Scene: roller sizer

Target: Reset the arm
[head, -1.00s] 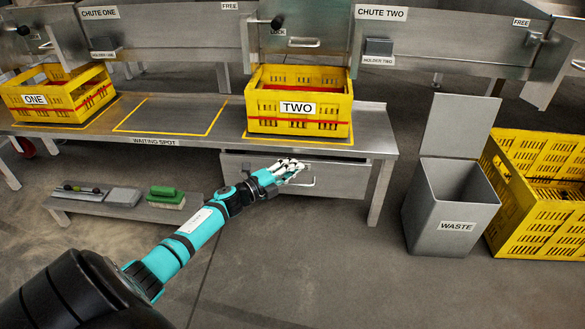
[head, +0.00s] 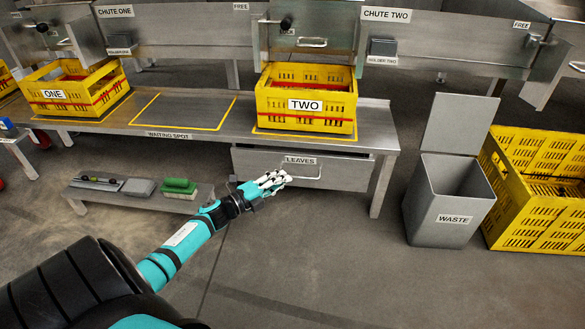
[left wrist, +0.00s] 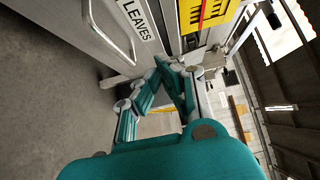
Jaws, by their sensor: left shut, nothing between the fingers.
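My left arm reaches in from the lower left in the head view. Its gripper (head: 276,181) is in front of the drawer labelled LEAVES (head: 340,170), just below and left of the drawer's handle (head: 306,173). The gripper is shut and empty. In the left wrist view the fingers (left wrist: 160,85) come together, with the LEAVES label and the handle (left wrist: 108,38) at the upper left, apart from the fingers. My right gripper is not in view.
Crate ONE (head: 75,103) and crate TWO (head: 305,121) stand on the steel bench, with an empty marked waiting spot (head: 183,112) between them. A low shelf (head: 130,203) holds small tools. The waste bin (head: 448,230) and a large yellow crate (head: 535,215) stand at right.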

